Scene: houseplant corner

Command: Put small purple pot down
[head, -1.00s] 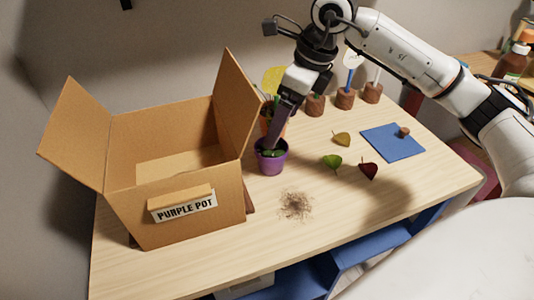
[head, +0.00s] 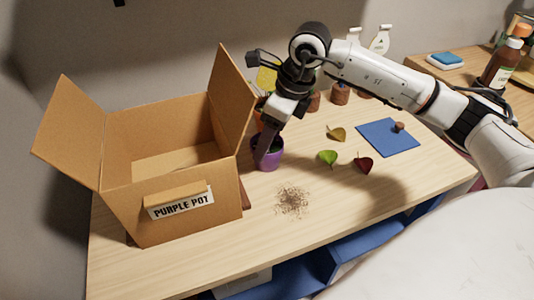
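The small purple pot (head: 270,155) stands on the wooden table, just right of the cardboard box. My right gripper (head: 264,158) reaches down from above with its fingers at the pot's rim. The fingers overlap the pot, and I cannot tell whether they grip its wall or are apart from it. The open cardboard box (head: 124,215) carries a label (head: 182,204) reading "PURPLE POT". My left gripper is not in view.
Spilled soil (head: 292,201) lies in front of the pot. The table's front middle is clear.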

